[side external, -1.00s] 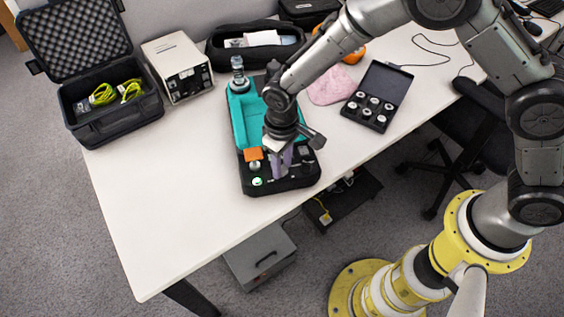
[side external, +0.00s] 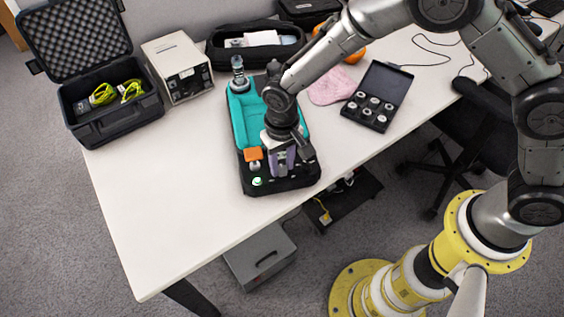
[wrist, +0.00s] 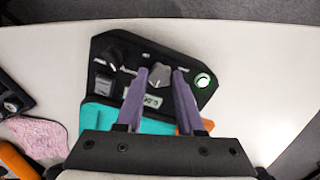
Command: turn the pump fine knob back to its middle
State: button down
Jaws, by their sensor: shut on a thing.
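The pump (side external: 241,176) is a black and teal unit on the white table, its black control panel at the near end. My gripper (wrist: 162,74) has purple fingers pointing down at the panel, shut on the grey knob, one on each side. In the side view my gripper (side external: 283,171) hides that knob. I cannot read markings that name the knob or show its middle.
A green-lit button (wrist: 202,80) and an orange part (side external: 252,154) sit close to the fingers. An open black box of round pieces (side external: 377,97) and a pink cloth (side external: 329,86) lie to the right.

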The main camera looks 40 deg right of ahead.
aim_at(282, 168)
jog(key=shift+r, duration=0.1)
jog(key=c, duration=0.5)
grip_release()
notch_tip(282, 168, up, 14)
jog(key=shift+f, duration=0.1)
